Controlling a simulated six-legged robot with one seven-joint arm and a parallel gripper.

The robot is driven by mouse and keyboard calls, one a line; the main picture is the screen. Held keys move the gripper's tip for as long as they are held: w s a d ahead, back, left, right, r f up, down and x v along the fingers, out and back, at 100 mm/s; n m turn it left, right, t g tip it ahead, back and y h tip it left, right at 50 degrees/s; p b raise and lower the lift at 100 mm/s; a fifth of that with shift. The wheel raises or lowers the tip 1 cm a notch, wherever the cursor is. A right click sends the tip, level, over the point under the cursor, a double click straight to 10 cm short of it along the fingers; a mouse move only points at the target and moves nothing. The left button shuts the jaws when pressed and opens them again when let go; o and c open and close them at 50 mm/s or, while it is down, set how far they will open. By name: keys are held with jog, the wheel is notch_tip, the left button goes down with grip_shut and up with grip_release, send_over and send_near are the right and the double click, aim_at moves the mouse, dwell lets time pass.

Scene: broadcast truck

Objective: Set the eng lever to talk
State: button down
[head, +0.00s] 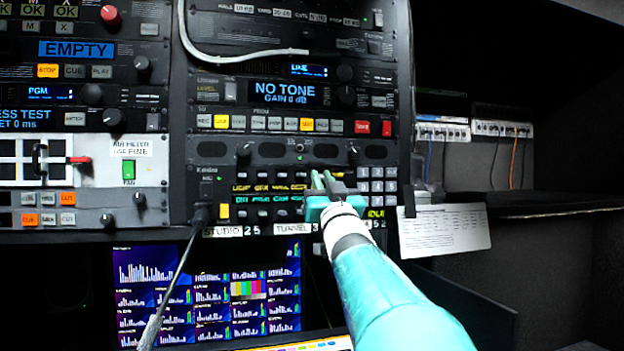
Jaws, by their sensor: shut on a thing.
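The intercom panel (218,188) sits in the lower part of the central rack. My teal gripper (326,181) is at the right end of the lever row, just left of the grey keypad. Its fingers are shut on a small lever there. The fingers cover that lever and its label, so I cannot read the eng name or tell which way the lever is set. My arm reaches in from the lower right and hides the panel's lower right part.
A black cable hangs from the plug (201,214) at the panel's left. A grey keypad (377,186) is close to my gripper's right. A white cable (215,52) droops across the upper rack. Monitors (210,295) are below. A paper sheet (444,229) and dark shelf (530,203) are at right.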

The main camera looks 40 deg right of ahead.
jog(key=shift+w+f+t+h, duration=0.2)
jog(key=shift+f+t+h, duration=0.25)
jog(key=shift+t, duration=0.65)
jog(key=c, duration=1.4)
grip_release()
jog(key=shift+d, duration=0.1)
jog(key=shift+c, duration=0.2)
jog(key=shift+s, duration=0.15)
jog(key=v, duration=1.3)
jog(key=shift+f, duration=0.3)
